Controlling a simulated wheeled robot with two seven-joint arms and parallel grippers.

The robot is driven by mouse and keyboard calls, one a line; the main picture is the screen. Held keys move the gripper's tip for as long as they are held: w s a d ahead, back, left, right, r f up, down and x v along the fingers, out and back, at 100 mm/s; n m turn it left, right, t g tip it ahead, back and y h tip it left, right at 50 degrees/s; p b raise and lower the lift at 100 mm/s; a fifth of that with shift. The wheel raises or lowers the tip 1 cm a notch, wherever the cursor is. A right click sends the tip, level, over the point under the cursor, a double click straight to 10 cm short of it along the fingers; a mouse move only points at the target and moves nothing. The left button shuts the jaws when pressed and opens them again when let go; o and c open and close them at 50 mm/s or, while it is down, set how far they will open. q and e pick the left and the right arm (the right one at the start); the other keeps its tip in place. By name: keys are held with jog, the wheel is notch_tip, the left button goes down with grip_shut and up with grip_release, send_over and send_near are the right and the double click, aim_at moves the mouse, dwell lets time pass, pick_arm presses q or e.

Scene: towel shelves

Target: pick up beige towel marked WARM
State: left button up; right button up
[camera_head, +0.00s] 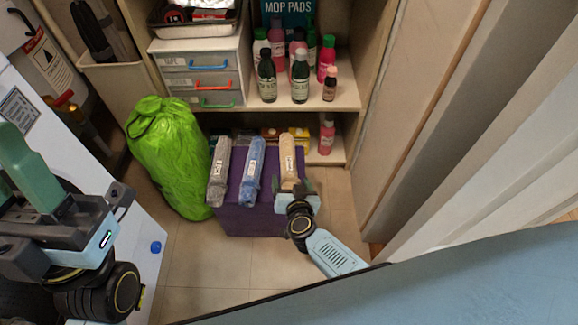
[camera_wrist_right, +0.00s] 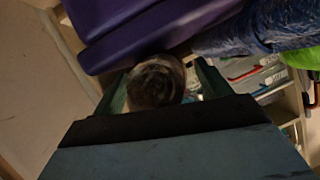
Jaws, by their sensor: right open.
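The beige towel (camera_head: 288,160) is a long roll with a label, lying on top of a purple box (camera_head: 238,218) at the right of the row. My right gripper (camera_head: 292,187) is at its near end. In the right wrist view, the round, dark-looking end of the beige towel (camera_wrist_right: 155,84) sits between the two green fingers of my open right gripper (camera_wrist_right: 160,85). Whether a finger touches it I cannot tell. The label text is too small to read. My left gripper (camera_head: 65,205) is at the left edge, far from the towels; its jaw opening is unclear.
A blue towel (camera_head: 253,165) and a grey towel (camera_head: 219,168) lie left of the beige one. A green bag (camera_head: 170,150) stands left of the box. Shelves with bottles (camera_head: 299,78) and a drawer unit (camera_head: 203,75) rise behind. A wooden side panel (camera_head: 400,120) stands at right.

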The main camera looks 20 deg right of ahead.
jog(key=shift+c, duration=0.2)
jog(key=c, duration=1.2)
jog(key=shift+r, duration=0.15)
